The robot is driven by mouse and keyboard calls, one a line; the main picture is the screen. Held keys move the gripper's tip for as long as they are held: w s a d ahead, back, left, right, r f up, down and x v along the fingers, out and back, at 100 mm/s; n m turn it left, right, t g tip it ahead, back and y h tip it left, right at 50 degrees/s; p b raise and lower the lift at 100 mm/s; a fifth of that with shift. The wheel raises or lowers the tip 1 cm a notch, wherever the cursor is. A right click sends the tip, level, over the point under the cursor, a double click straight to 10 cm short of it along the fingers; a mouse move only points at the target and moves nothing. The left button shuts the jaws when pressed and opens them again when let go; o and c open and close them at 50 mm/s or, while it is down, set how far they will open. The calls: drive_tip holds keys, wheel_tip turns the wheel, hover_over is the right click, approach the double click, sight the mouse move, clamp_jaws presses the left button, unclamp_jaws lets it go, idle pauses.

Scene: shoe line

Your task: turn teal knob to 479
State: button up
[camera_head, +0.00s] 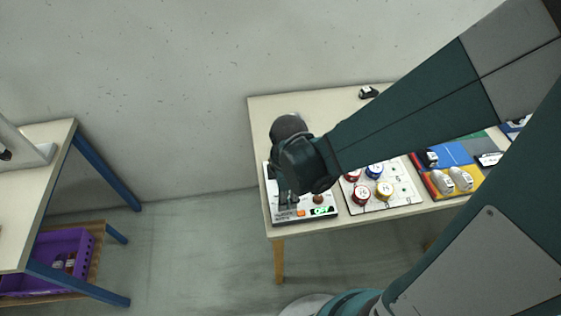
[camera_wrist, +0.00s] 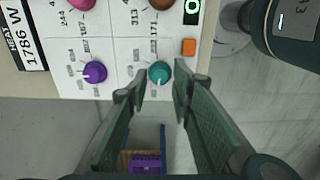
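The teal knob (camera_wrist: 160,72) is on a white control panel (camera_wrist: 118,50), at the panel's lower right in the wrist view. My gripper (camera_wrist: 160,86) is open, with one finger on each side of the knob. A gap shows between the knob and each finger; I cannot tell how deep the fingers reach. The labels around the teal knob are too small to read. In the head view my gripper (camera_head: 288,196) is over the panel (camera_head: 270,206), and the teal knob is hidden.
A purple knob (camera_wrist: 95,72), pink knob (camera_wrist: 82,3), brown knob (camera_wrist: 158,3), orange square (camera_wrist: 188,47) and lit green display (camera_wrist: 193,11) share the panel. Right of it, a white board (camera_head: 403,192) holds red, blue and yellow round parts. A separate table (camera_head: 45,136) stands left across open floor.

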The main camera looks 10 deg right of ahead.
drive_tip(key=shift+f, duration=0.45)
drive_tip(key=shift+c, duration=0.7)
drive_tip(key=c, duration=0.5)
